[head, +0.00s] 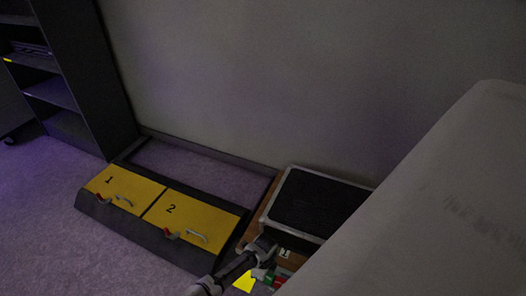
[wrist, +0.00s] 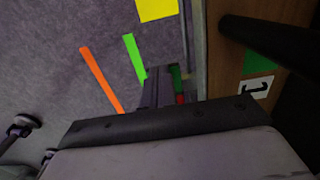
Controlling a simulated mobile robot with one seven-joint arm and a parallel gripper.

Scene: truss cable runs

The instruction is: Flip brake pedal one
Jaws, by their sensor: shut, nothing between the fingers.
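A low dark frame on the floor holds two yellow panels in the head view. The panel marked 1 (head: 125,186) is on the left, with a small red-ended lever (head: 103,199) and a pale grey handle (head: 124,201) near its front edge. The panel marked 2 (head: 193,216) is to its right, with a similar red lever (head: 171,234) and pale handle (head: 197,237). Which part is the brake pedal is not labelled. My gripper (head: 266,246) is shut and empty, right of panel 2 and well apart from panel 1.
A black-topped case (head: 317,203) stands against the wall, close to my gripper. A dark shelf (head: 88,75) stands at the left. A large pale surface (head: 450,190) blocks the right side. The wrist view shows orange (wrist: 101,80) and green (wrist: 134,57) strips on carpet. Floor left of the frame is clear.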

